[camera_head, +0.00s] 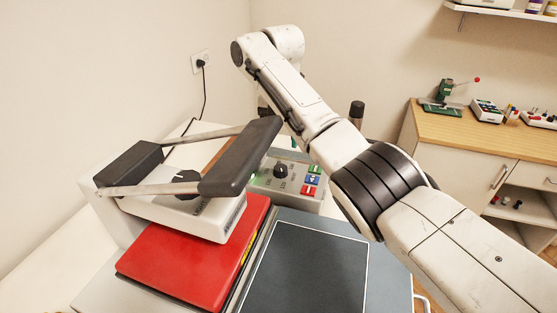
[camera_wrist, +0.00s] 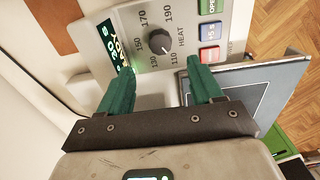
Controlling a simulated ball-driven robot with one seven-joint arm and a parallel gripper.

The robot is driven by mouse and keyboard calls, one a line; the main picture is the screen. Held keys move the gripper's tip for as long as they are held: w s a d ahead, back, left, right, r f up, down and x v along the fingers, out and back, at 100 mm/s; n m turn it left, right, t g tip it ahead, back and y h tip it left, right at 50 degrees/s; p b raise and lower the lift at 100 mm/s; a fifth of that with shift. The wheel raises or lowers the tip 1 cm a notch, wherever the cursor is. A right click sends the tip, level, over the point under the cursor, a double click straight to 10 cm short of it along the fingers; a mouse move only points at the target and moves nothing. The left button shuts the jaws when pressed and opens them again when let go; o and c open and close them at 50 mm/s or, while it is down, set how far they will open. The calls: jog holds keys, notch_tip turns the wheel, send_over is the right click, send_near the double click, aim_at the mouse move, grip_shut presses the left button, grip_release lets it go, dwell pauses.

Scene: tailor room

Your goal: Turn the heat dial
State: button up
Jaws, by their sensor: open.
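The heat dial is a round black knob on a pale control panel (camera_wrist: 187,15). In the wrist view the dial (camera_wrist: 160,44) sits just beyond my fingertips, ringed by numbers from 110 to 190 and the word HEAT. Its pale pointer mark seems to face the low numbers. My gripper (camera_wrist: 160,67) is open, with its two green fingers apart, one to each side below the dial and nothing between them. In the head view the dial (camera_head: 281,170) shows behind the press handle; my fingers are hidden there.
Beside the dial are coloured buttons (camera_wrist: 209,32) and a lit display (camera_wrist: 113,50). The heat press has a black-gripped handle (camera_head: 240,160), a second knob (camera_head: 187,177) and a red plate (camera_head: 195,270). A dark pad (camera_head: 305,270) lies in front. A wooden-topped cabinet (camera_head: 440,125) stands right.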

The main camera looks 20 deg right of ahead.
aim_at(280, 167)
notch_tip(280, 167, down, 9)
jog(key=shift+r+p, duration=0.1)
jog(key=shift+p, duration=0.4)
jog(key=c, duration=1.1)
